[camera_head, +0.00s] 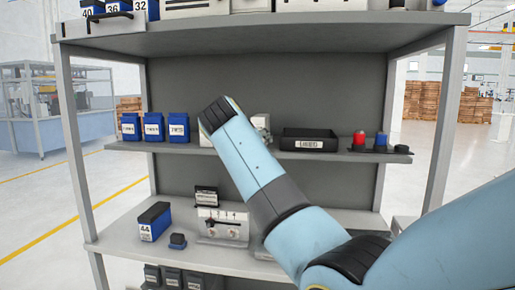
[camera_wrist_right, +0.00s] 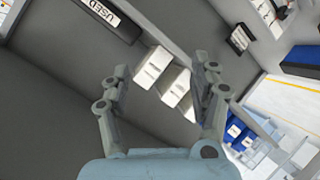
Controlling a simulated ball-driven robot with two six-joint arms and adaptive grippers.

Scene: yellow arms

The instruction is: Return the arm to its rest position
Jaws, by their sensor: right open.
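My right arm (camera_head: 250,160) reaches from the lower right across the head view to the middle shelf. Its gripper is mostly hidden behind the arm there. In the right wrist view the right gripper (camera_wrist_right: 162,72) is open, with its two fingers well apart. White boxes (camera_wrist_right: 152,68) show beyond and between the fingers, and nothing is seen held. A white box (camera_head: 260,121) also shows beside the arm's end in the head view. My left gripper is in neither view.
The grey shelf unit (camera_head: 440,120) has uprights on both sides and boards above and below the arm. On the middle board stand blue bins (camera_head: 153,127), a black tray (camera_head: 308,138) and a red item (camera_head: 359,138). A labelled blue box (camera_head: 154,222) stands lower left.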

